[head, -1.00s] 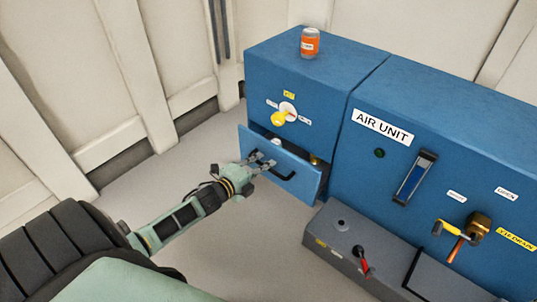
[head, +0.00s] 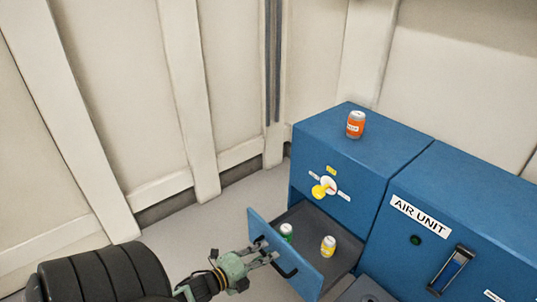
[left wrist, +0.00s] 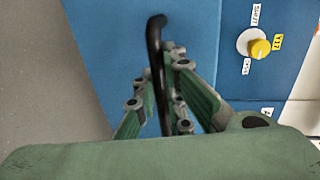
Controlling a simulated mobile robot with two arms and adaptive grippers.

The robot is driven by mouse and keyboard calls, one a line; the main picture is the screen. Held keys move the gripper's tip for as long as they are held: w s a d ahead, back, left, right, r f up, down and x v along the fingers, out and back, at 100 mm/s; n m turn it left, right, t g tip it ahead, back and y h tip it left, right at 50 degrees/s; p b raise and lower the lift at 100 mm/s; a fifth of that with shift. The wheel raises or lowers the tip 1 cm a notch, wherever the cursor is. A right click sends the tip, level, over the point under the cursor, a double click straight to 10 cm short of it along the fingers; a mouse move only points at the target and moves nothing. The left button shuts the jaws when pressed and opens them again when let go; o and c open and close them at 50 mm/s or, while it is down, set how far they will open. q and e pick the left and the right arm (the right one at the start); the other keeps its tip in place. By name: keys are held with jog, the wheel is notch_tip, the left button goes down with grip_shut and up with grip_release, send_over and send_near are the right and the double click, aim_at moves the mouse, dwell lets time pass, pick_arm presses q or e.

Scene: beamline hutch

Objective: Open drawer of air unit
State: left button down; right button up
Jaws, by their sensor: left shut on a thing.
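The blue air unit (head: 412,165) stands at the right in the head view. Its drawer (head: 309,276) is pulled well out, and its dark inside shows. A green-and-white can (head: 286,231) and a yellow-and-white can (head: 328,246) stand in it. The black drawer handle (head: 288,271) is on the drawer's front. My left gripper (head: 266,251) is at this handle and shut on it. In the left wrist view the handle (left wrist: 155,45) runs between the green fingers (left wrist: 163,85). My right gripper is not in view.
A yellow knob (head: 319,190) sits above the drawer. An orange can (head: 355,124) stands on top of the unit. A grey box (head: 366,291) is at the lower right, close to the drawer. Pale wall panels (head: 160,90) stand behind, with clear floor before them.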

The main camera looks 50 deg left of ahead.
pick_arm(q)
jog(key=c, duration=1.8)
grip_release()
jog(key=v, duration=1.2)
